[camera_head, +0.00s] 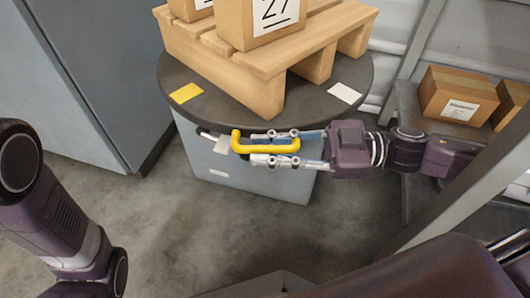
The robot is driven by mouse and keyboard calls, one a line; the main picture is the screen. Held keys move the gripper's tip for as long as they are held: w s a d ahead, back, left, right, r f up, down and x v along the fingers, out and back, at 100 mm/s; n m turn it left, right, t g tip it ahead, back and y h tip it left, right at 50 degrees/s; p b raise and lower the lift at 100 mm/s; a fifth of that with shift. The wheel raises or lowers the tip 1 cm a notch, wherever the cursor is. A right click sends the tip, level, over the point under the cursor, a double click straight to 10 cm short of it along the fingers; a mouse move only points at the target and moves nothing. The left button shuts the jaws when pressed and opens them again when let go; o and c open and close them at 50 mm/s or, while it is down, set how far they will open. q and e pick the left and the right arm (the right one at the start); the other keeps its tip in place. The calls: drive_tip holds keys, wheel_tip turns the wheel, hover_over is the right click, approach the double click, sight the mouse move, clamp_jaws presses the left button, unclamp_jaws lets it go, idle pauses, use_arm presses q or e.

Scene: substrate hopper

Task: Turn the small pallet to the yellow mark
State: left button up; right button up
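The small wooden pallet (262,72) sits on a dark round turntable (222,112), with cardboard boxes on it. One box (258,22) carries a label reading 27. A yellow mark (186,93) lies on the turntable rim at the left, and a white mark (345,93) at the right. The pallet's near corner points between the two marks. A yellow handle (243,149) shows in front of the turntable's edge. My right gripper (272,148) has one finger above and one below the handle's bar, close against it. My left gripper is out of view; only its arm shows.
A grey pedestal (240,182) stands under the turntable. A grey cabinet (85,70) is at the left. Cartons (458,96) sit on a shelf at the right, behind a slanted grey post (470,178). The floor (190,235) in front is clear.

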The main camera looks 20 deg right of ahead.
drive_tip(key=shift+a, duration=0.2)
drive_tip(key=shift+c, duration=0.4)
clamp_jaws()
